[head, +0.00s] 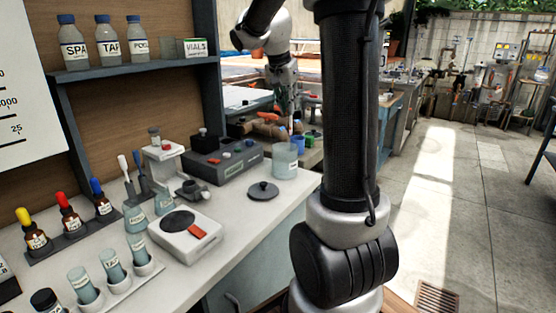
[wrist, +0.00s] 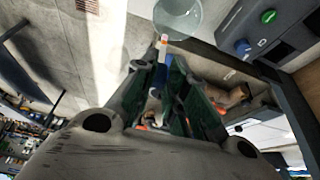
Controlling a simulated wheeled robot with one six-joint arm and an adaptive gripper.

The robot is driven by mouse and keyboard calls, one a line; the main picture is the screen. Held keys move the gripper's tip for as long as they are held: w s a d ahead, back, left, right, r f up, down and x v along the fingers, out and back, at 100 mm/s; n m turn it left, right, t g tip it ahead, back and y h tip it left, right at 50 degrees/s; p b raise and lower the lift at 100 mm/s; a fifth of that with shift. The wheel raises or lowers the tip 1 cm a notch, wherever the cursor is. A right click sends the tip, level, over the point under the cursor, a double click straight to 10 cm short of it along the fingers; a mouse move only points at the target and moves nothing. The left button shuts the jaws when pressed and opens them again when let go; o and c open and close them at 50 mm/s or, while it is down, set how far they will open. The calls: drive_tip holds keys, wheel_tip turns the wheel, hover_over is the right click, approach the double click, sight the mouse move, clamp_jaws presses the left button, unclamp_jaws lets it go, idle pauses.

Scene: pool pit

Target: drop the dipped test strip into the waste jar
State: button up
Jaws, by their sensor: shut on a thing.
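My gripper (wrist: 162,72) is shut on the test strip (wrist: 162,46), a thin white strip with an orange band, which sticks out past the fingertips. In the wrist view the strip's free end overlaps the lower edge of the clear waste jar (wrist: 178,16). In the head view the open glass jar (head: 285,160) stands upright near the counter's edge, and my gripper (head: 289,108) is above it. The strip shows there only as a faint thin line. I cannot tell whether its tip is inside the jar's mouth.
A black lid (head: 263,190) lies on the counter in front of the jar. A dark grey instrument box (head: 222,160) stands left of the jar. A white scale (head: 184,232), vials and dropper bottles crowd the counter's left. Open floor lies right.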

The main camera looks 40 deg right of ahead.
drive_tip(key=shift+s+f, duration=0.1)
drive_tip(key=shift+f, duration=2.7)
drive_tip(key=o, duration=0.7)
drive_tip(key=shift+o, duration=0.2)
wheel_tip(320, 180, up, 11)
hover_over(291, 129)
drive_tip(key=s+a, duration=0.2)
drive_tip(key=a, duration=0.4)
drive_tip(key=shift+d+r, duration=0.1)
drive_tip(key=shift+d, duration=0.05)
